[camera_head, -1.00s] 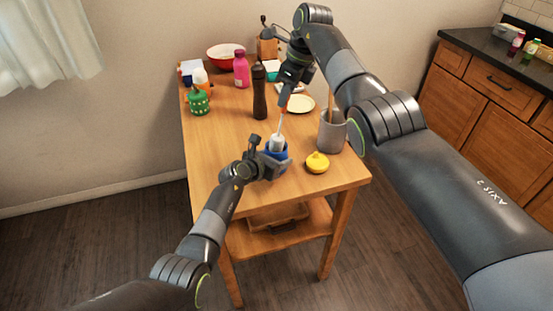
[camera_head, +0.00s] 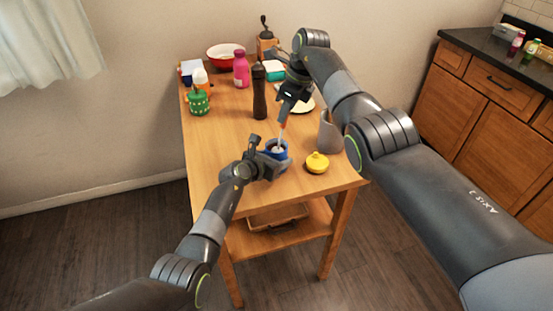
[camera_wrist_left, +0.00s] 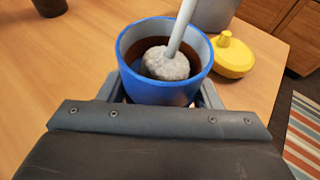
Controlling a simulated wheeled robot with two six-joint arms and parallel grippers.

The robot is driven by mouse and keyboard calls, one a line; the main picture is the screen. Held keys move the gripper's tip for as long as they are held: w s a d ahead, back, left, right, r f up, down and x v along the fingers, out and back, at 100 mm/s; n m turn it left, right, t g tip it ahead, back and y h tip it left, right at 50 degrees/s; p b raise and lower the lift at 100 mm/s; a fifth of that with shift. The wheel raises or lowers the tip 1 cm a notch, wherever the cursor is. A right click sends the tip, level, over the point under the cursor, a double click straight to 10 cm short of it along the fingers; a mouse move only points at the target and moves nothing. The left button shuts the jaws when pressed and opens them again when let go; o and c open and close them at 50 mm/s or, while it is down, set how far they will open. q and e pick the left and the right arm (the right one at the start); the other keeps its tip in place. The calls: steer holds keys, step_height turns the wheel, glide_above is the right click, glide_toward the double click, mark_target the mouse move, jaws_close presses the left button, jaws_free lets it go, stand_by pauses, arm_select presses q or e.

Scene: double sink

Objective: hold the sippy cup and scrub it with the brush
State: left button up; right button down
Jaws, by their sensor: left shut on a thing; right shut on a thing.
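The blue sippy cup (camera_head: 275,150) stands upright near the front of the wooden table, open at the top. It also shows large in the left wrist view (camera_wrist_left: 165,92). My left gripper (camera_head: 268,166) is shut on the cup from the front left. My right gripper (camera_head: 290,98) is above the cup, shut on the handle of the brush (camera_head: 282,131). The brush slants down, and its whitish-grey head (camera_wrist_left: 166,65) is inside the cup, at the dark inner wall. The yellow lid (camera_head: 317,163) lies on the table to the right of the cup.
A grey canister (camera_head: 328,136) stands behind the lid. A dark pepper mill (camera_head: 259,95), a green container (camera_head: 198,102), a pink bottle (camera_head: 241,70) and a red bowl (camera_head: 225,55) stand farther back. A white plate (camera_head: 303,106) lies by my right gripper. The table's left front is clear.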

steer(key=shift+s, duration=0.1)
steer(key=shift+s+a+f, duration=0.25)
steer(key=shift+a, duration=0.05)
steer(key=shift+s, duration=0.1)
stand_by(0.3)
steer(key=shift+s, duration=0.4)
steer(key=shift+a, duration=0.1)
steer(key=shift+s+d, duration=0.3)
steer(key=shift+s, duration=0.1)
